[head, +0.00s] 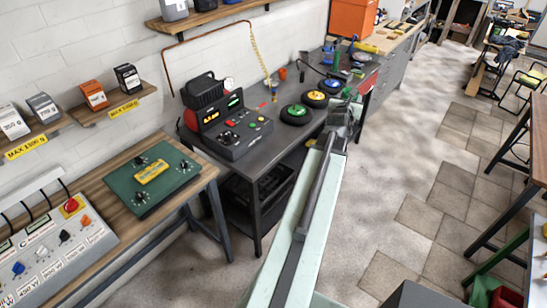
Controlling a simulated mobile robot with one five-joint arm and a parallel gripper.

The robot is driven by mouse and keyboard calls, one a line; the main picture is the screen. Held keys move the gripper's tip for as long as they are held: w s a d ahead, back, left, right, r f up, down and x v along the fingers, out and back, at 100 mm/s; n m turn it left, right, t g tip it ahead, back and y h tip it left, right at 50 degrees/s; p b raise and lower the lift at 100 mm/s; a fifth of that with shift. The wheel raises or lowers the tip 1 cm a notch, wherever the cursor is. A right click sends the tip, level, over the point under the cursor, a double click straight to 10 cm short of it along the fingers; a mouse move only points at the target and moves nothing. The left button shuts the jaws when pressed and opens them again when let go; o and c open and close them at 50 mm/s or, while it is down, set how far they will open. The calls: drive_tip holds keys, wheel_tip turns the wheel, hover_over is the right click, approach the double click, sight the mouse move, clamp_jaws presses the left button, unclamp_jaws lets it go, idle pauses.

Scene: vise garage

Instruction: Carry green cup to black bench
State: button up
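The black bench (262,152) stands along the wall, with dark legs and a lower shelf. My arm reaches up the middle of the head view, and my gripper (345,108) is at the bench's right edge. The fingers are small and seen from behind, so I cannot tell whether they are open or shut. A small green patch (348,92) shows just beyond my gripper. I cannot tell whether it is the green cup or whether it is held. No other clear green cup shows.
The bench holds a control box (228,118), several dark wheels with coloured hubs (295,114) and an orange cup (283,74). A wooden bench (112,193) stands at left with a green panel (152,178).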

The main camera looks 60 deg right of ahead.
drive_tip(key=w+a+f+b, duration=0.1)
drive_tip(key=w+f+b, duration=0.4)
drive_tip(key=f+b, duration=0.2)
drive_tip(key=w+a+f+n+t+b, duration=0.1)
drive_tip(key=w+a+f+b, duration=0.1)
drive_tip(key=w+f+b, duration=0.3)
drive_tip(key=w+a+f+t+b, duration=0.1)
drive_tip(key=w+f+b, duration=0.4)
drive_tip(key=f+b, duration=0.6)
wheel_tip(320, 180, down, 3)
drive_tip(key=shift+w+a+r, duration=0.1)
drive_tip(key=shift+w+a, duration=0.1)
drive_tip(key=shift+a, duration=0.35)
drive_tip(key=shift+w, duration=0.1)
